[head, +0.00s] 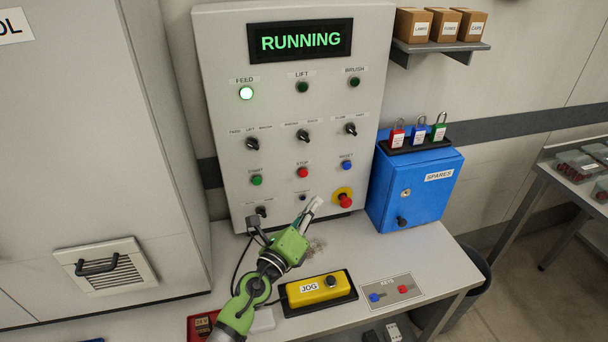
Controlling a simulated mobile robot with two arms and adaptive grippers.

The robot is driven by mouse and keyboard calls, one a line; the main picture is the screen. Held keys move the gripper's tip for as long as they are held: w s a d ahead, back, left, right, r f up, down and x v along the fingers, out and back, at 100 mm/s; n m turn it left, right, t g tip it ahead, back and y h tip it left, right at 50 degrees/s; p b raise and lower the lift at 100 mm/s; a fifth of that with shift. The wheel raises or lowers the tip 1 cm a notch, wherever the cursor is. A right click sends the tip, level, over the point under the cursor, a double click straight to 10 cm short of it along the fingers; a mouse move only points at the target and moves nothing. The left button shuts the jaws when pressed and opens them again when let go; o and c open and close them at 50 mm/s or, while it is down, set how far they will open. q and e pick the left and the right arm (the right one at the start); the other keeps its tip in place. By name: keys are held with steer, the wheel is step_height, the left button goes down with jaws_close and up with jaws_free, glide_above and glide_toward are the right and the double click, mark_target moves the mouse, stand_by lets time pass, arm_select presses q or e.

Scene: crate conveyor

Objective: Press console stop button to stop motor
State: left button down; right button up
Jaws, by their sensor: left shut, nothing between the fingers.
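The grey console (225,130) stands upright at the back of the bench. Its display (300,41) reads RUNNING in green, and the lamp under FEED (246,93) is lit. The red stop button (303,172) sits under the STOP label in the middle of the lower button row. My left gripper (315,206) is shut and empty, in front of the lower part of the console. Its fingertips appear below the stop button and left of the red emergency knob (344,199); I cannot tell whether they touch the panel. My right gripper is not in view.
The green start button (256,180) and blue reset button (347,165) flank the stop button. A blue SPARES box (415,190) with padlocks on top stands at right. A yellow JOG pendant (318,290) and a key plate (392,292) lie on the bench (440,262).

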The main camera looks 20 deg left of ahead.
mark_target(304, 174)
arm_select(q)
steer(key=shift+d+f+m, duration=0.2)
steer(key=shift+m, duration=0.1)
steer(key=shift+w, duration=0.1)
steer(key=w+a+b, duration=0.1)
steer(key=w, duration=0.1)
steer(key=w+a+b, duration=0.1)
steer(key=w+a, duration=0.1)
steer(key=w+a+b, duration=0.1)
steer(key=w+a, duration=0.1)
steer(key=w, duration=0.1)
steer(key=shift+w, duration=0.1)
stand_by(1.6)
steer(key=shift+w+a, duration=0.25)
steer(key=shift+w, duration=0.1)
